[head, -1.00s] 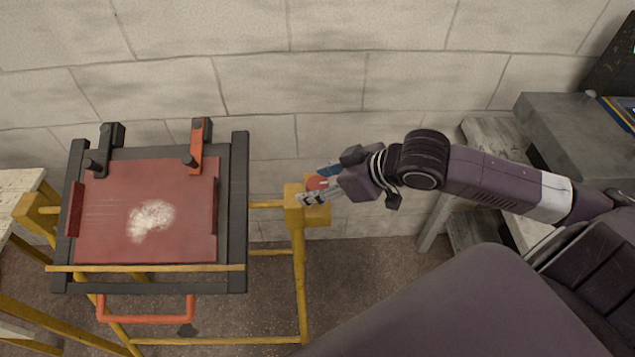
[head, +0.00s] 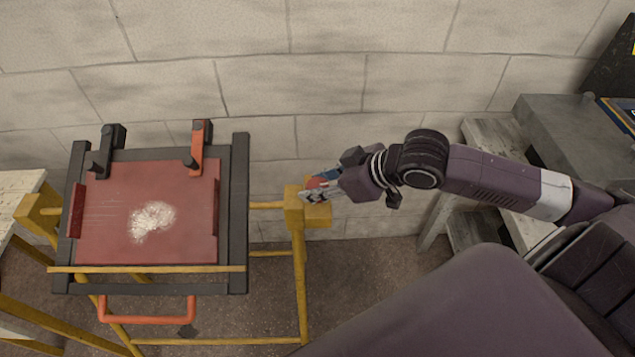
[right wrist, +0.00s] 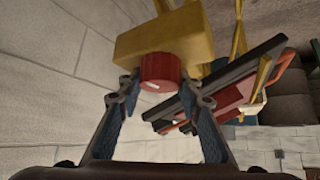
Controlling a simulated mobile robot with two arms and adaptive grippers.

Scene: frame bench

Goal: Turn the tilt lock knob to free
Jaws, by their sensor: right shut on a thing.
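The tilt lock knob (right wrist: 160,72) is a red round knob with a small white mark on its face, on a yellow block (right wrist: 165,38) of the frame. In the head view the knob (head: 314,183) is mostly hidden by my right gripper (head: 318,187). My right gripper (right wrist: 158,85) has its fingers on both sides of the knob and is shut on it. The tilting frame holds a red panel (head: 110,210) with a whitish patch inside a dark grey border. My left gripper is not in view.
An orange handle (head: 147,319) hangs below the panel. Black and orange clamps (head: 199,150) sit on its top edge. A block wall (head: 300,90) stands close behind. A grey-topped bench (head: 560,125) is at the right, a pale table edge (head: 18,190) at the left.

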